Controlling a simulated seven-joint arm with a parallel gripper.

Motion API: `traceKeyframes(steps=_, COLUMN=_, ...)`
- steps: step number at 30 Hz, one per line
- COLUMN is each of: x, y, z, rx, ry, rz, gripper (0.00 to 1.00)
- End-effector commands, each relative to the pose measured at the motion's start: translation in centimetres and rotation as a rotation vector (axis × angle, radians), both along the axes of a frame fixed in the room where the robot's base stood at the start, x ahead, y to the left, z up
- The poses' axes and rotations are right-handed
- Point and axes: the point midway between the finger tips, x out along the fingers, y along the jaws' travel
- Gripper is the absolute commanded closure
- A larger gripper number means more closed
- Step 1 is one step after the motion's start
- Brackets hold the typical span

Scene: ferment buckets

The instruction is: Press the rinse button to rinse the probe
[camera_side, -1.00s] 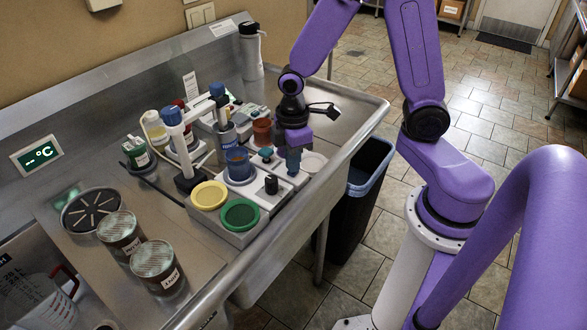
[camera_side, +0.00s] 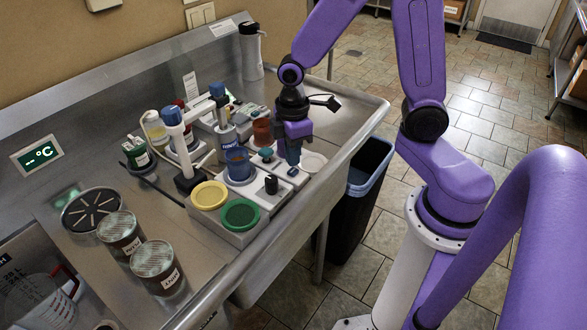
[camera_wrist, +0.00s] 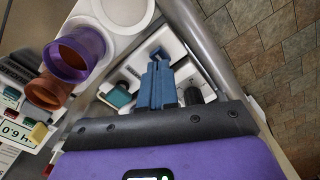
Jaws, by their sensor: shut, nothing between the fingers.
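My gripper (camera_side: 293,158) is shut and empty, with its blue fingers pointing down above the right part of the white bench unit. In the wrist view the fingers (camera_wrist: 157,62) come down between a teal round button (camera_wrist: 118,97) and a black knob (camera_wrist: 194,95). In the side view the teal button (camera_side: 266,153) is left of the fingers and the black knob (camera_side: 271,183) is nearer the front. A small dark mark on a white panel (camera_side: 293,172) shows just below the fingertips. I cannot read which control is the rinse button. I cannot pick out the probe for certain.
A blue cup (camera_side: 238,166), an orange cup (camera_side: 262,132), and yellow (camera_side: 209,195) and green (camera_side: 240,214) round pads stand close by. Two lidded jars (camera_side: 157,268) stand at the front left.

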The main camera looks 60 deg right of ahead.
Motion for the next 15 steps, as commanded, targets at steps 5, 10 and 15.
traceKeyframes(steps=5, x=0.1, y=0.0, z=1.3, rx=0.001, ry=-0.003, rz=0.000, gripper=1.00)
traceKeyframes(steps=10, x=0.1, y=0.0, z=2.5, rx=0.001, ry=-0.002, rz=0.000, gripper=1.00)
traceKeyframes(steps=15, x=0.0, y=0.0, z=3.3, rx=0.000, ry=-0.001, rz=0.000, gripper=1.00)
